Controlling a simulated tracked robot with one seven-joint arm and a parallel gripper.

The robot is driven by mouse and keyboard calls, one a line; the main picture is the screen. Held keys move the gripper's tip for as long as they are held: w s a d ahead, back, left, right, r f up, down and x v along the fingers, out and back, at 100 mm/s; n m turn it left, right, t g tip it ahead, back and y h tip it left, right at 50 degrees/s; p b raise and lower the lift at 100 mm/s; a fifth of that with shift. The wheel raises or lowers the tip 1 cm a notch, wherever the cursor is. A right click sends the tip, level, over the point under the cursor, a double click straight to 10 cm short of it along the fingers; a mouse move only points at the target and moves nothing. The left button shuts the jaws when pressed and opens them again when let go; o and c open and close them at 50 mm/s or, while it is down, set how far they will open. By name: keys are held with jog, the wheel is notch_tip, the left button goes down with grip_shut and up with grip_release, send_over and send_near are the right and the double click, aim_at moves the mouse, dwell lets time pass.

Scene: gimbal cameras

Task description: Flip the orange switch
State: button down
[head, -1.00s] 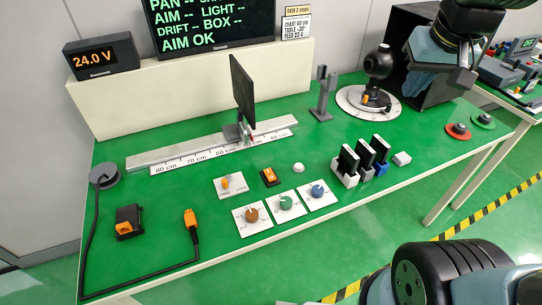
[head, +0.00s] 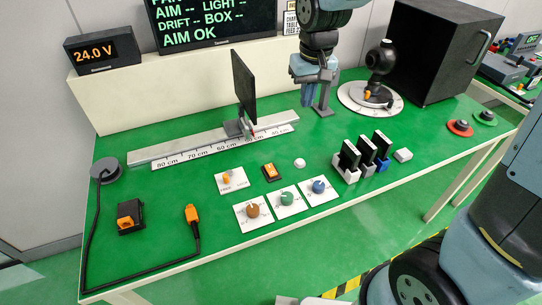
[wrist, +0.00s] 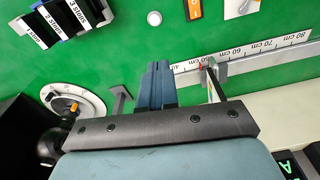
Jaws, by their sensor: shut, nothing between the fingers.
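A small black switch with an orange rocker (head: 269,172) sits on the green table, just behind the row of dial plates. It also shows at the top edge of the wrist view (wrist: 193,9), partly cut off. To its left a white plate carries an orange lever (head: 227,178). My gripper (head: 308,107) hangs over the back of the table, by the grey post, well behind and right of the switch. Its blue fingers (wrist: 157,72) are together and empty in the wrist view.
A ruler rail (head: 205,143) with an upright black panel (head: 243,85) stands left of my gripper. A black box (head: 440,50) and a round white base (head: 370,98) are at the right. Card holders (head: 345,173) and a white knob (head: 299,163) stand near the switch.

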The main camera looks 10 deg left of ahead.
jog(key=n+g, duration=0.1)
send_over(271, 163)
notch_tip(271, 163, down, 8)
jog(key=shift+r+h, duration=0.15)
jog(key=shift+h, duration=0.15)
notch_tip(271, 163, down, 14)
dwell(0.5)
jog(key=shift+w, duration=0.1)
dwell(0.5)
jog(key=shift+r, duration=0.7)
